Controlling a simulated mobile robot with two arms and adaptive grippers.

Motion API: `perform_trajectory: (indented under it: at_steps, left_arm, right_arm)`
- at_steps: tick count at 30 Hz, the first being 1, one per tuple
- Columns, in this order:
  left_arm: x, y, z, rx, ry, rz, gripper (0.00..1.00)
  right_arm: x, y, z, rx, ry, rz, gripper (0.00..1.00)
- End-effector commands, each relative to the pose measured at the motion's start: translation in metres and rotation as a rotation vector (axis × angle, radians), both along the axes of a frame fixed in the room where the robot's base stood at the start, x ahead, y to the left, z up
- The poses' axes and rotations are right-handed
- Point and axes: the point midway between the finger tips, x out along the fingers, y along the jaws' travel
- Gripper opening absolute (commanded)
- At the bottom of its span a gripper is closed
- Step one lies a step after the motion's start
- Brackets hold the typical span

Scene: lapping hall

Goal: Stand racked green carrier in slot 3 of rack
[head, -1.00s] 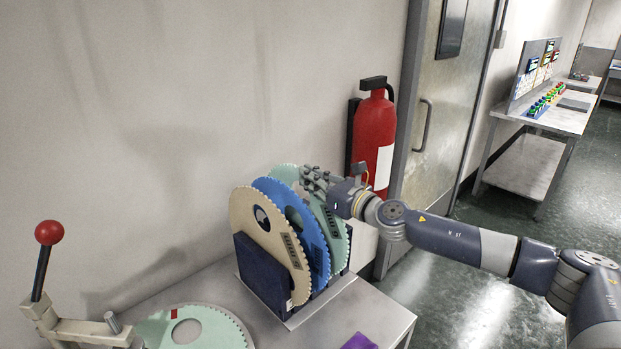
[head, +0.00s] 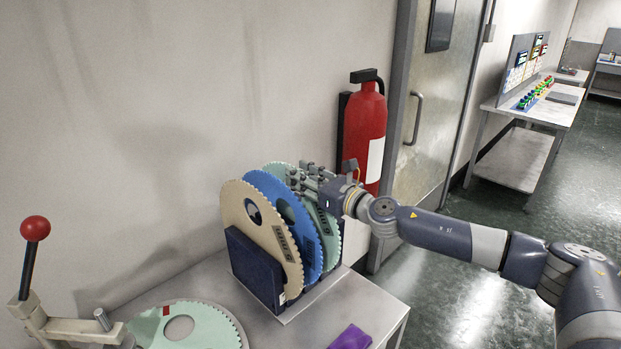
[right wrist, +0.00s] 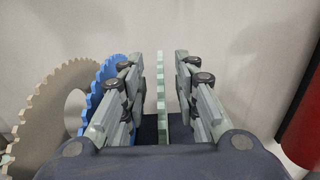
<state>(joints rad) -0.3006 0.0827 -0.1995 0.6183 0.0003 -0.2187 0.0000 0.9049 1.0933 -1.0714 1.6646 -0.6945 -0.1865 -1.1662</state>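The dark blue rack (head: 254,270) stands on the bench and holds three toothed discs upright side by side. The tan carrier (head: 236,205) is at the left, the blue carrier (head: 268,184) is in the middle, and the racked green carrier (head: 331,232) is at the right. My right gripper (head: 306,180) is at the green carrier's top edge. In the right wrist view the green carrier (right wrist: 161,95) stands edge-on between the open fingers, with a gap on both sides. The slots' numbers cannot be read. My left gripper is not in view.
Another green disc (head: 215,329) with a red mark lies flat at lower left, beside a lever with a red ball (head: 35,228). A purple item (head: 351,338) lies on the bench (head: 375,297). A red fire extinguisher (head: 364,130) hangs on the wall close behind my gripper.

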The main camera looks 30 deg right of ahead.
Motion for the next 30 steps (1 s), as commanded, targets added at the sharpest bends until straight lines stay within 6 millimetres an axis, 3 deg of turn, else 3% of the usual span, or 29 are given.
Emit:
perform_trajectory:
  at_steps: [15, 30]
  left_arm:
    - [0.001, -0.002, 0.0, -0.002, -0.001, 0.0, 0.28]
    - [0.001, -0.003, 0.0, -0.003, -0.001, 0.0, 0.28]
  right_arm:
    - [-0.062, -0.023, 0.001, -0.002, -0.003, -0.004, 0.28]
    - [-0.104, -0.038, 0.003, -0.002, -0.005, -0.006, 0.28]
